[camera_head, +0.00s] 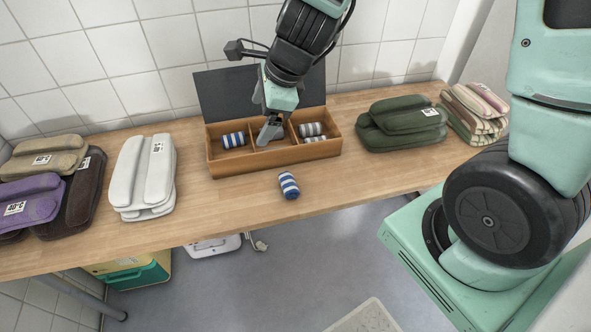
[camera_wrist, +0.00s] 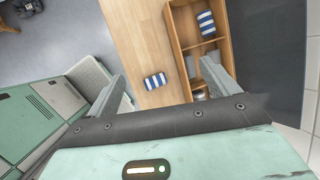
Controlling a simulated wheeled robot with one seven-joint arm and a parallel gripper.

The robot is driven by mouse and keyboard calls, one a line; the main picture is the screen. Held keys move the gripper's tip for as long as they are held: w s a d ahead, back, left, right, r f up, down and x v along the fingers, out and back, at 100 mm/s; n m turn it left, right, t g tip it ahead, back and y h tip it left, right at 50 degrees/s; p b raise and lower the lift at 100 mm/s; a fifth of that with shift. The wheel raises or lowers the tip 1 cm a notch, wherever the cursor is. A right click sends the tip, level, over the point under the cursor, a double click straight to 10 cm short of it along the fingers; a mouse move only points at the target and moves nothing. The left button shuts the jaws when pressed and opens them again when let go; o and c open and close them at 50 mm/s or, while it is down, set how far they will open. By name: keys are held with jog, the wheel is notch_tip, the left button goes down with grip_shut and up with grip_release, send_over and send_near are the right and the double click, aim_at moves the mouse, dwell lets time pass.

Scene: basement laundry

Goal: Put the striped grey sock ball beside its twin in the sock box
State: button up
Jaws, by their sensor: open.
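The wooden sock box (camera_head: 225,164) stands open on the table, with three compartments. Its right compartment holds two grey-and-white striped sock balls (camera_head: 311,129), lying close together. Its left compartment holds a blue-and-white striped sock ball (camera_head: 233,140), also in the wrist view (camera_wrist: 206,24). Another blue-and-white striped sock ball (camera_head: 288,185) lies on the table in front of the box and shows in the wrist view (camera_wrist: 154,81). My gripper (camera_head: 269,132) is open and empty, low at the middle compartment. In the wrist view, a finger hides part of the box.
The box's dark lid (camera_head: 218,92) stands up at the back. Folded white towels (camera_head: 145,176) lie left of the box, with purple and brown ones (camera_head: 32,209) beyond. Folded green towels (camera_head: 401,124) and striped towels (camera_head: 474,112) lie right. The tabletop (camera_head: 225,205) is mostly clear in front.

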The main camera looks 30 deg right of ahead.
jog(key=s+a+r+n+g, duration=0.3)
jog(key=s+a+n, duration=0.6)
jog(key=n, duration=0.4)
jog(key=s+d+r+n+g+h, duration=0.1)
jog(key=s+d+n+h, duration=0.1)
jog(key=s+n, duration=1)
jog(key=d+n, duration=0.1)
jog(key=n, duration=0.3)
jog(key=shift+s+r+n+h, duration=0.15)
jog(key=shift+s+n+h, duration=0.15)
jog(key=shift+s, duration=0.1)
jog(key=shift+w, duration=0.1)
